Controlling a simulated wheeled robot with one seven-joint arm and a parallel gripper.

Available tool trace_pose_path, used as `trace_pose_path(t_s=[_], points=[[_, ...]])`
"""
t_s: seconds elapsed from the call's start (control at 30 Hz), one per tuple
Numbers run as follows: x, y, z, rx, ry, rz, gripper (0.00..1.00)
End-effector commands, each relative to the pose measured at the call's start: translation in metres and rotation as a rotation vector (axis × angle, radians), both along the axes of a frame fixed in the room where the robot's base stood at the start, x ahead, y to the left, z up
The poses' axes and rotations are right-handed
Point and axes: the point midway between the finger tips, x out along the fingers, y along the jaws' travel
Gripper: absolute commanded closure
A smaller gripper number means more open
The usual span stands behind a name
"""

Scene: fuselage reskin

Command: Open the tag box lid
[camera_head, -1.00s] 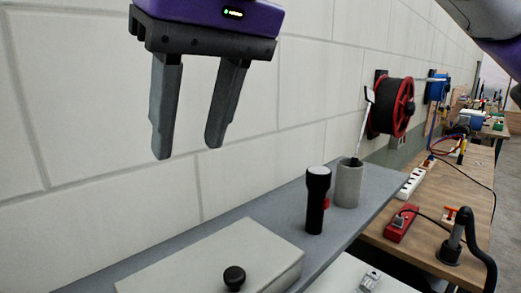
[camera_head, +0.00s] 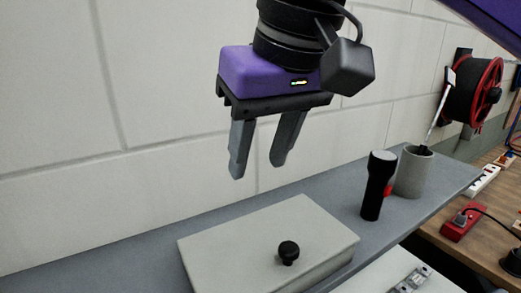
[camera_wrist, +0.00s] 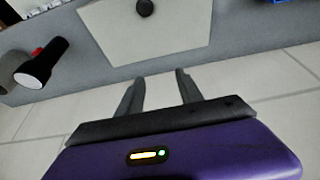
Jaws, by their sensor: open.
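The tag box (camera_head: 322,273) is a pale grey box on a grey shelf. Its flat lid (camera_head: 250,240) lies closed on top, with a round black knob (camera_head: 288,253). My gripper (camera_head: 257,170) is open and empty, above and behind the lid on the wall side, clear of the knob. In the wrist view, my gripper (camera_wrist: 158,76) points towards the lid (camera_wrist: 115,30), and the knob (camera_wrist: 145,7) shows at the top edge.
A black flashlight (camera_head: 377,186) stands upright right of the box, beside a grey cup (camera_head: 413,172) holding a thin tool. The block wall (camera_head: 170,100) rises behind the shelf (camera_head: 135,250). A red cable reel (camera_head: 474,92) hangs at right.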

Motion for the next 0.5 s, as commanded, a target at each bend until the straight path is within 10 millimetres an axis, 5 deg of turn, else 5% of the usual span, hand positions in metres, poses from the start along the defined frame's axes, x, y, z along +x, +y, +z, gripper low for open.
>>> trace_pose_path(t_s=[0.03,0.23,0.5], points=[[0.0000,0.0000,0.0001,0.000,0.000,0.000,0.61],[-0.0001,0.0000,0.0002,0.001,0.001,-0.001,1.00],[0.0000,0.0000,0.0003,0.001,0.001,-0.001,1.00]])
